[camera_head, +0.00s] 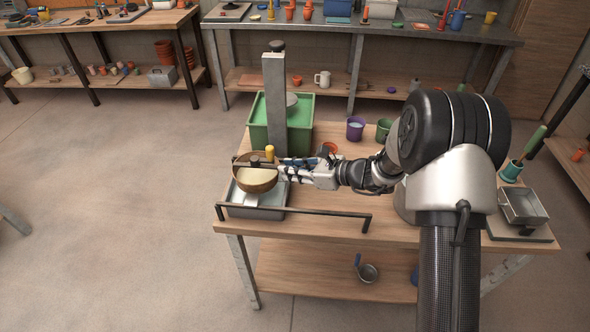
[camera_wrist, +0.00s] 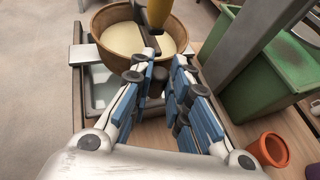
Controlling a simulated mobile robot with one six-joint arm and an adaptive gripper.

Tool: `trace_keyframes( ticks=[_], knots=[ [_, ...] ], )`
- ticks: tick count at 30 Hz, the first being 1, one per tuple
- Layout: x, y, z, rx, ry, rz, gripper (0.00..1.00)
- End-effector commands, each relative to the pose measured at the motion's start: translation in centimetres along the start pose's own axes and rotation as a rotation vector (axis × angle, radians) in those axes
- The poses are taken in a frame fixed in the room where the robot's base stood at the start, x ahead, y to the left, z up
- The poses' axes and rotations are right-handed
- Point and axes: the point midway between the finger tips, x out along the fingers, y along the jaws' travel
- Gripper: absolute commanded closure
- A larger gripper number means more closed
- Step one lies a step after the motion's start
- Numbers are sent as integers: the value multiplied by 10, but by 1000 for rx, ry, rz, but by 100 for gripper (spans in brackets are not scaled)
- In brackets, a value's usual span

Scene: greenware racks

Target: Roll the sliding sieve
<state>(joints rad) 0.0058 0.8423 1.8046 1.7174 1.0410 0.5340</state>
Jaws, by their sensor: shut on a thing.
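The sieve is a round brown wooden rim (camera_head: 256,185) with a pale cream inside, at the left end of the bench. It sits above a shallow grey metal tray (camera_head: 258,212); in the wrist view the rim (camera_wrist: 104,60) fills the top. A dark bar crosses the sieve, and a yellow upright piece (camera_head: 269,153) stands beside it, also at the top of the wrist view (camera_wrist: 157,12). My gripper (camera_head: 281,173) reaches in from the right, shut on a dark post (camera_wrist: 160,80) at the sieve's near side. The fingers partly hide the contact.
A green bin (camera_head: 302,137) and a tall grey post (camera_head: 274,100) stand behind the sieve. A dark rail (camera_head: 318,212) runs along the bench's front edge. A purple cup (camera_head: 355,128) and an orange pot (camera_wrist: 268,150) are nearby. Open floor lies to the left.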

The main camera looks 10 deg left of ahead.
Motion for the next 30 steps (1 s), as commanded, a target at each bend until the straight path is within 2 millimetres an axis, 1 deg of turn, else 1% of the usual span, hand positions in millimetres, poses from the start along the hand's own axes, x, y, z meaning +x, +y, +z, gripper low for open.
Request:
trace_keyframes(
  ticks=[1,2,10,19,22,26,30],
  knots=[
    [2,2,2,-2,-5,6,100],
    [2,2,3,-2,-5,6,81],
    [1,1,2,-2,-4,5,63],
    [0,1,1,-1,-3,3,63],
    [-5,0,1,-1,-3,2,63],
    [-23,-1,1,-1,-2,-1,63],
    [-54,-1,2,-1,-3,-2,63]
  ],
)
